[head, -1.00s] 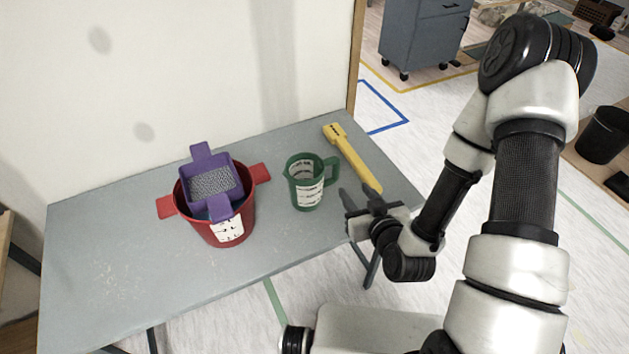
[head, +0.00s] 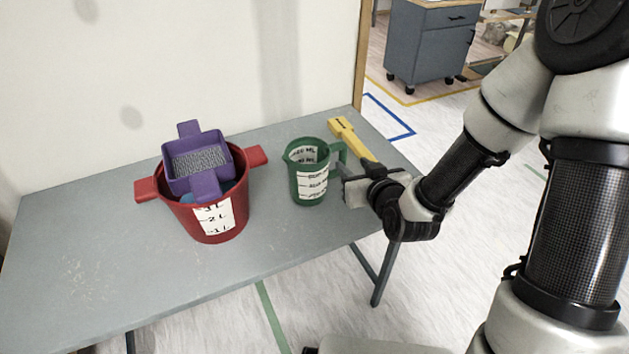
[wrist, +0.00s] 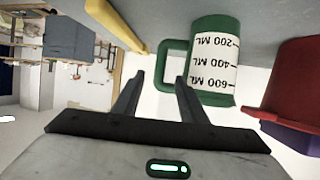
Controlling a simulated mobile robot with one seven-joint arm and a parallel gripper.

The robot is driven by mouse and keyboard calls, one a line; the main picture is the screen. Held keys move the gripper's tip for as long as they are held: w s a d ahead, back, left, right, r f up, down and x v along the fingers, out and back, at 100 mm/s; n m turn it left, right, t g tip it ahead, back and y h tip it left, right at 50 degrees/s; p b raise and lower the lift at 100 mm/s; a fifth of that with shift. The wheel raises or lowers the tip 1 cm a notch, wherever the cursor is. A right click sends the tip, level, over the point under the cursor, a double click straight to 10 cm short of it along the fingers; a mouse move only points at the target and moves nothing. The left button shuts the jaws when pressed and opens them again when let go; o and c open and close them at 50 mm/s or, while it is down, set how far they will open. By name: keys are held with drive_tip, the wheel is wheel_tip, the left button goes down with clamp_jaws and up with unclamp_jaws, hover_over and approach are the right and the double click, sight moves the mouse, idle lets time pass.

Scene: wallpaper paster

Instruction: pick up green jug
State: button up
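The green jug (head: 297,182) stands upright on the grey table (head: 100,262), with a white measuring label and its handle on the right in the head view. My gripper (head: 352,178) is at the handle side of the jug; its fingertips are hard to make out there. In the wrist view, which appears upside down, my gripper (wrist: 158,80) is open, its two fingers apart with nothing held. The jug (wrist: 225,28) is just beyond, its handle (wrist: 163,57) ahead of the gap between the fingers. I cannot tell whether a finger touches the handle.
A red bucket (head: 160,205) with a purple tray (head: 198,187) set in its top stands left of the jug. A yellow tool (head: 352,142) lies behind my gripper. The wall is close behind the table. The table's left part is clear.

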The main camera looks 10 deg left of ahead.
sight(344, 158)
drive_tip(key=b+x, duration=0.1)
drive_tip(key=x, duration=0.7)
drive_tip(key=shift+w+a+f, duration=0.15)
drive_tip(key=shift+w+f, duration=0.1)
drive_tip(key=shift+w, duration=0.05)
drive_tip(key=shift+c, duration=0.5)
clamp_jaws()
